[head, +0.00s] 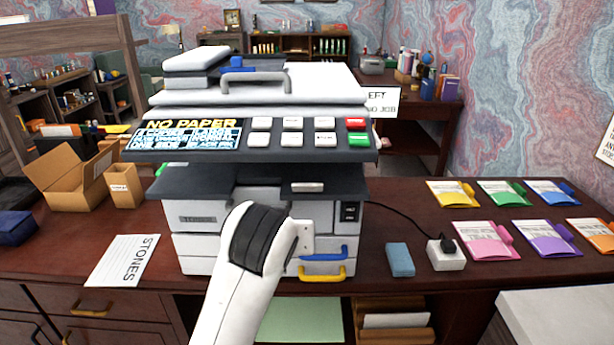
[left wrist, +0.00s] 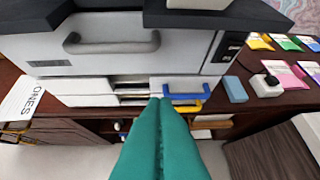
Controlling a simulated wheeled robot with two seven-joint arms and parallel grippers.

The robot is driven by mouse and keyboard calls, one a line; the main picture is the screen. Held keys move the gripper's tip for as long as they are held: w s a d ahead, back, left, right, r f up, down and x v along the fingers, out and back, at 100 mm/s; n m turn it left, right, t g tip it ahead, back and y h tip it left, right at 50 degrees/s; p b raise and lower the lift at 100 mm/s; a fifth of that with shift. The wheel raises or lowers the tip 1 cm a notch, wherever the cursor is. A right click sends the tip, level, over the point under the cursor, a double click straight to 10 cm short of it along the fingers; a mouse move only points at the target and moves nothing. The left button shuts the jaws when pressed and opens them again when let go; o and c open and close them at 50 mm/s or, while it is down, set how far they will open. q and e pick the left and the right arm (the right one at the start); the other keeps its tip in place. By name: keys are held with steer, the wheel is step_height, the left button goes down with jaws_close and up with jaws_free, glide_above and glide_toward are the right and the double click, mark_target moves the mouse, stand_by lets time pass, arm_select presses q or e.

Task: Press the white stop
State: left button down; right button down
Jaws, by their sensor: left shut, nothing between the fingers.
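A grey and white copier stands on the desk in the head view. Its dark sloping panel (head: 340,155) carries two rows of buttons. Several are white, such as the white button (head: 293,122) in the upper row; a red button (head: 355,122) and a green button (head: 358,139) are at the right end. The button labels are too small to read, so I cannot tell which is stop. My left arm rises in front of the copier, below the panel; its fingers are hidden there. In the left wrist view my left gripper (left wrist: 167,102) is shut and empty, before the lower drawers. My right gripper is out of view.
A blue handle (head: 325,252) and a yellow handle (head: 322,273) are low on the copier. Right of it are a blue block (head: 400,260), a white socket box (head: 446,256) with a cable, and colored packets. Cardboard boxes (head: 75,180) and a STONES sheet (head: 122,262) are left.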

arm_select(q)
steer(key=t, duration=0.2)
glide_toward(306, 186)
steer(key=r, duration=0.2)
steer(key=shift+d+y, duration=0.3)
steer(key=x, duration=1)
steer(key=shift+a+f, duration=0.1)
steer(key=shift+a, duration=0.05)
